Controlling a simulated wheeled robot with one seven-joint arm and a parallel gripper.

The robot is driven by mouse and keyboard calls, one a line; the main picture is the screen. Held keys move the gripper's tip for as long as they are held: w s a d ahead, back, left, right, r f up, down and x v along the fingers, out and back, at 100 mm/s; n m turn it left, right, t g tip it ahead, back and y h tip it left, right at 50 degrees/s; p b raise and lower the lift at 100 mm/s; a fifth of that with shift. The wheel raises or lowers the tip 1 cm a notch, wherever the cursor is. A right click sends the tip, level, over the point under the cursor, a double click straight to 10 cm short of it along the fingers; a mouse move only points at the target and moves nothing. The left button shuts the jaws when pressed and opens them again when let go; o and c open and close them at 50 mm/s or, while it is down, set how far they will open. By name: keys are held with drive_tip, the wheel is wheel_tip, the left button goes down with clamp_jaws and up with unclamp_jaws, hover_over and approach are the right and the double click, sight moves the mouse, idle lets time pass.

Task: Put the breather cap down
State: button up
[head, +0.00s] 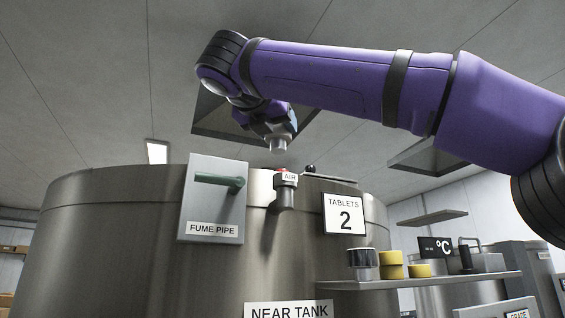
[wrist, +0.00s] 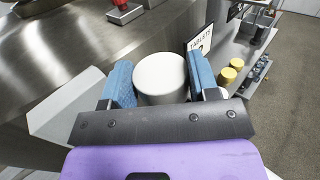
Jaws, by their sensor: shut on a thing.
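The breather cap (wrist: 160,77) is a pale, round piece between the two blue fingers of my gripper (wrist: 163,85) in the wrist view. In the head view my gripper (head: 278,134) is shut on the cap (head: 278,144), pointing down above the tank's top edge. The cap hangs clear of everything below. A pipe stub with a red top and an AIR label (head: 288,177) stands at the tank rim a little below the cap; its red part also shows at the top of the wrist view (wrist: 124,13).
The steel near tank (head: 110,240) fills the lower left. A FUME PIPE panel (head: 214,215) with a green handle and a TABLETS 2 sign (head: 344,214) are on its side. A shelf (head: 430,282) at right holds a dark-and-white jar (head: 362,264) and yellow pieces (head: 391,264).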

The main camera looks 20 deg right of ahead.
drive_tip(key=x, duration=0.4)
drive_tip(key=w+a+x, duration=0.1)
drive_tip(key=x, duration=0.2)
drive_tip(key=shift+f, duration=0.4)
drive_tip(key=shift+w+d+f, duration=0.1)
drive_tip(key=shift+f, duration=1.65)
drive_tip(key=shift+f, duration=0.1)
drive_tip(key=o, duration=1)
drive_tip(key=v, duration=1.2)
